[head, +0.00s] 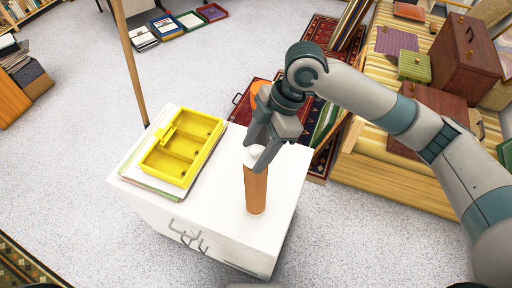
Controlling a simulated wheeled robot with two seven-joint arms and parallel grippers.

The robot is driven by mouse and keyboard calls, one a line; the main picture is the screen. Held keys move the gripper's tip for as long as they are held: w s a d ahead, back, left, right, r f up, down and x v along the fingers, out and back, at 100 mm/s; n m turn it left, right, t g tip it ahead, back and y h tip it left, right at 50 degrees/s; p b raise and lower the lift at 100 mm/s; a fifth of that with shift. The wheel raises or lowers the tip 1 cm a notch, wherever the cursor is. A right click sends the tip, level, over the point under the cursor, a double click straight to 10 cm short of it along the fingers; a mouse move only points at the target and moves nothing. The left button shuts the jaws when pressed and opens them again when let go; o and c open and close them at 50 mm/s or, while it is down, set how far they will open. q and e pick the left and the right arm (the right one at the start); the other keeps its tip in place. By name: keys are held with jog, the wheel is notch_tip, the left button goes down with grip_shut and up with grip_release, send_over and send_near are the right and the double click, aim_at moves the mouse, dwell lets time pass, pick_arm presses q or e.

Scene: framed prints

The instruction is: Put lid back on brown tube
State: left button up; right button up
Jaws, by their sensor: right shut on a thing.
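The brown tube (256,192) stands upright on the white cabinet top (229,206), near its front right part. My right gripper (256,158) is right above the tube, pointing down, with its fingers around a white piece, which looks like the lid (250,152), at the tube's upper end. The gripper is shut on this piece. The fingers hide much of it, so I cannot tell whether it is seated on the tube or just above it. My left gripper is not in view.
A yellow compartment tray (184,147) lies on a stack of flat sheets at the cabinet's left. A wooden pole (128,60) rises behind. A bench with suitcases (464,60) stands at the right. The cabinet's front left top is clear.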

jog(key=shift+f+p, duration=0.2)
jog(key=shift+p, duration=0.95)
dwell(1.8)
dwell(0.4)
jog(key=o, duration=1.1)
jog(key=shift+o, duration=0.5)
jog(key=o, duration=0.4)
jog(key=shift+c, duration=0.2)
jog(key=shift+r, duration=0.1)
jog(key=shift+r+p, duration=3.45)
jog(key=shift+p, duration=0.15)
